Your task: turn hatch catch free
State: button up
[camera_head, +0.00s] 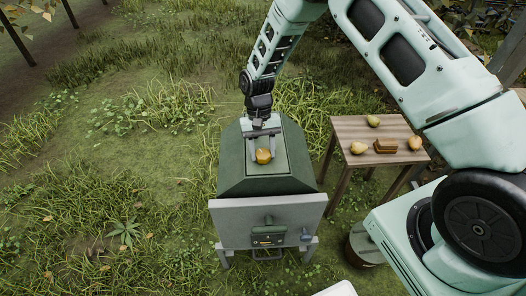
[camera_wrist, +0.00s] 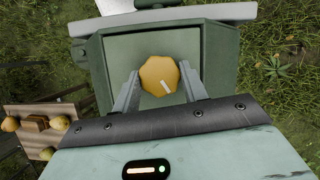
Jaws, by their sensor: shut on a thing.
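The hatch catch is an orange faceted knob (camera_head: 263,156) with a pale mark. It sits on the light green hatch panel (camera_head: 290,150) on top of a dark green box (camera_head: 262,184). In the wrist view the knob (camera_wrist: 160,75) lies between my two fingers, its white mark slanting up to the right. My gripper (camera_head: 263,152) reaches down from above and is shut on the knob. The fingers (camera_wrist: 160,88) touch or nearly hide its left and right sides.
A wooden table (camera_head: 345,130) to the right holds several pears (camera_head: 359,148) and a small brown block (camera_head: 385,146). The box's grey front panel (camera_head: 230,215) bears a dark unit with a handle (camera_head: 268,238). Grass is open to the left.

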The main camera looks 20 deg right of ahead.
jog(key=n+h, duration=0.1)
jog(key=n, duration=0.2)
jog(key=n+h+b, duration=0.1)
jog(key=n, duration=0.2)
jog(key=shift+a+n+t+h, duration=0.15)
jog(key=shift+n+t+h, duration=0.15)
jog(key=n, duration=0.2)
jog(key=n+t+h, duration=0.1)
jog(key=n, duration=0.2)
jog(key=shift+a+h, duration=0.1)
jog(key=shift+h, duration=0.2)
jog(key=shift+n, duration=0.3)
jog(key=o, duration=1)
jog(key=shift+s, duration=0.1)
jog(key=b+v, duration=0.2)
jog(key=v, duration=1.5)
jog(key=shift+r, duration=0.25)
jog(key=shift+a, duration=0.15)
